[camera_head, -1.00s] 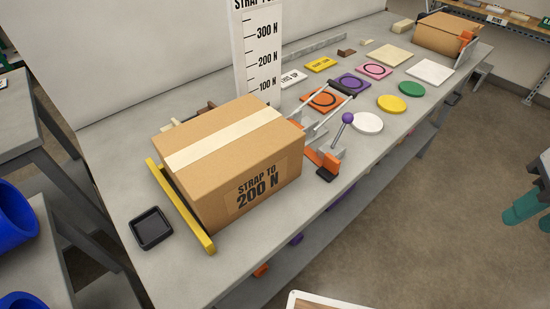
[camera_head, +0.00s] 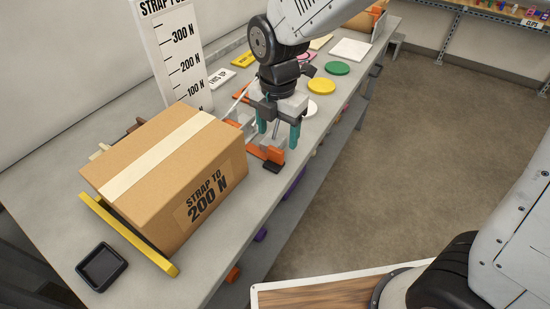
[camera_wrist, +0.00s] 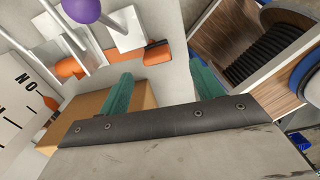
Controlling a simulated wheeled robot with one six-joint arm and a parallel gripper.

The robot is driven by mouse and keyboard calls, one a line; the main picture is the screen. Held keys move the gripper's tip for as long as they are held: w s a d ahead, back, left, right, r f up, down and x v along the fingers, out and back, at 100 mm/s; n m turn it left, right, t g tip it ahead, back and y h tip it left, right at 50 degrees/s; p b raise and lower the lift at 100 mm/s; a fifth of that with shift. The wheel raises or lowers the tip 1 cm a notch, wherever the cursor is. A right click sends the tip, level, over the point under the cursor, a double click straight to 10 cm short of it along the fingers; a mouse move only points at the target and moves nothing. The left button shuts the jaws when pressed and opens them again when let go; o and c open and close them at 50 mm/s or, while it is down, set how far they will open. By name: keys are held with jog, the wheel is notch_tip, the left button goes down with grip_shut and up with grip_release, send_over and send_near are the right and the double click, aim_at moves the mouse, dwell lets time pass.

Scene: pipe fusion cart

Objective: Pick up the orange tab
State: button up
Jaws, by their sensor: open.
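The orange tab (camera_head: 275,154) stands at the front edge of the workbench, right of the strapped box, with a black piece (camera_head: 272,167) against its near side. It also shows in the wrist view (camera_wrist: 157,55), above the space between my fingers. My gripper (camera_head: 279,134) has teal fingers and is open and empty, above the tab in the head view. In the wrist view my gripper (camera_wrist: 161,70) has its fingers spread wide, with the tab apart from both. A purple ball knob (camera_wrist: 82,10) on a lever shows at the upper left of the wrist view.
A cardboard box (camera_head: 165,175) stands left of my gripper, with a yellow bar (camera_head: 130,236) and a black tray (camera_head: 102,266) beside it. A force scale board (camera_head: 176,58) stands behind. Coloured discs lie beyond my gripper. Open floor (camera_head: 390,150) lies to the right.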

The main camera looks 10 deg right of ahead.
aim_at(275, 150)
jog(key=shift+n, duration=0.4)
jog(key=f, duration=0.8)
jog(key=shift+a+f, duration=0.2)
jog(key=shift+a, duration=0.1)
jog(key=c, duration=1.1)
